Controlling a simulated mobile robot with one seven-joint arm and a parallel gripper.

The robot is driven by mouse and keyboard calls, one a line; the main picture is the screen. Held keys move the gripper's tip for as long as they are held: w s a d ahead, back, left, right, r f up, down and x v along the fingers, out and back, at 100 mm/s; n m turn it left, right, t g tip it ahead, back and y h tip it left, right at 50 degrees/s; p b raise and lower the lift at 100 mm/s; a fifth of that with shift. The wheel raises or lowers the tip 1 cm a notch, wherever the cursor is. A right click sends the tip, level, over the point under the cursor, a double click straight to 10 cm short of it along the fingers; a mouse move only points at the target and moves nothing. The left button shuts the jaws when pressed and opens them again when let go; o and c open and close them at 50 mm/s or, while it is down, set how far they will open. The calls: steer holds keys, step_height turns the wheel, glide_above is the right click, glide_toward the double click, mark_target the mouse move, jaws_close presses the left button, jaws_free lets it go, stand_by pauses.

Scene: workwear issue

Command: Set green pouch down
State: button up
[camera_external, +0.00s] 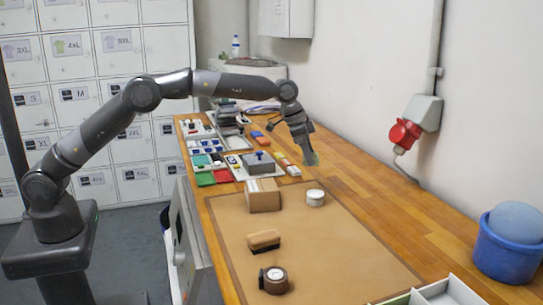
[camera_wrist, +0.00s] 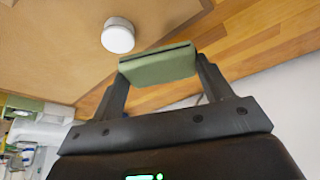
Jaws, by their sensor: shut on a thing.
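The green pouch (camera_wrist: 158,66) is held between the two fingertips of my gripper (camera_wrist: 157,72) in the wrist view. My gripper is shut on it. In the external view, the pouch (camera_external: 311,159) shows as a small green patch at the tip of my gripper (camera_external: 307,150), over the wooden bench (camera_external: 362,180) near the far right corner of the brown mat (camera_external: 330,230). Whether the pouch touches the bench cannot be told. A white round tin (camera_external: 315,198) stands on the mat close by; it also shows in the wrist view (camera_wrist: 118,36).
On the mat are a cardboard box (camera_external: 262,195), a brush (camera_external: 263,240) and a tape roll (camera_external: 273,280). Trays with small items (camera_external: 205,150) lie at the far left. A blue bucket (camera_external: 507,250) stands at the right. The mat's right half is mostly clear.

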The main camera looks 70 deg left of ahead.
steer(key=s+d+m, duration=0.1)
steer(key=s+d, duration=0.4)
steer(key=d, duration=0.4)
steer(key=s+d+m+h, duration=0.15)
steer(key=s+d, duration=0.25)
steer(key=d, duration=0.5)
steer(key=s+d+m, duration=0.2)
steer(key=s+d, duration=0.3)
steer(key=d, duration=0.4)
glide_above(327, 230)
steer(key=s+a, duration=0.1)
steer(key=shift+n+g, duration=0.25)
steer(key=shift+g, duration=0.15)
step_height(327, 230, down, 6)
steer(key=shift+s+f, duration=0.1)
steer(key=shift+f, duration=2.2)
steer(key=shift+f, duration=0.15)
steer(key=o, duration=1)
steer(key=shift+c, duration=0.2)
